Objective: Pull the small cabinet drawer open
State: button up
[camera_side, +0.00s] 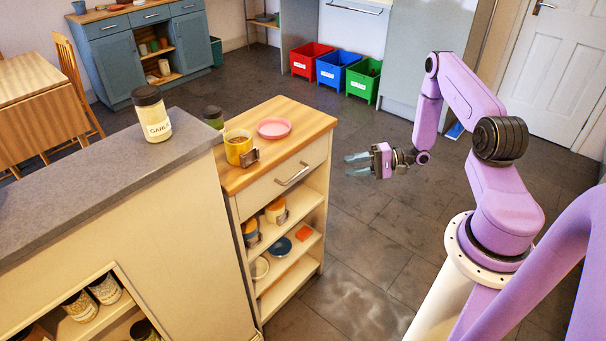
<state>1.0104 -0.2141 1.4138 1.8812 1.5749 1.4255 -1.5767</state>
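The small cabinet (324,190) stands at the middle of the side view, with a wooden top and open shelves below. Its drawer (262,199) sits just under the top and looks closed, its front flush with the cabinet face. A metal bar handle (293,173) runs across the drawer front. My gripper (350,165) is to the right of the handle, in the air and apart from it. Its two fingers point left toward the cabinet, with a gap between them and nothing held.
Red, blue and green bins (338,70) stand behind. The floor (385,240) before the drawer is clear.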

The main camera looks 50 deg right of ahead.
aim_at(300, 174)
jog(key=x, duration=1.5)
jog(key=shift+a, duration=0.2)
grip_shut()
